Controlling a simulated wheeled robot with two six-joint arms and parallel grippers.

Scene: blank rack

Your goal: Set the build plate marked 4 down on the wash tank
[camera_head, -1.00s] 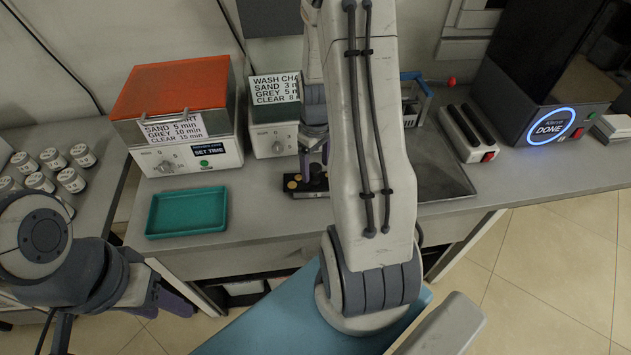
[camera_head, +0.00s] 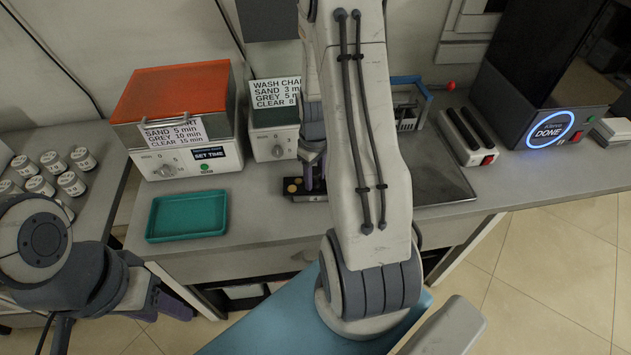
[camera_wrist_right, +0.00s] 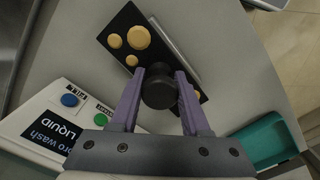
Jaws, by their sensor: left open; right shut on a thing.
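The build plate is a dark flat plate with several pale yellow round parts on it; it shows in the right wrist view (camera_wrist_right: 124,32) and partly in the head view (camera_head: 293,187). My right gripper (camera_wrist_right: 159,88) is shut on its black round knob. No number 4 is readable on it. I cannot tell whether it touches the counter. My left gripper (camera_head: 172,304) is open and empty at the lower left, near the counter's front edge.
A teal tray (camera_head: 187,216) lies left of the plate. The orange-lidded curing box (camera_head: 172,95) stands behind the tray. Several labelled jars (camera_head: 55,161) stand at the far left. A printer with a blue-lit DONE ring (camera_head: 551,130) stands at the right.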

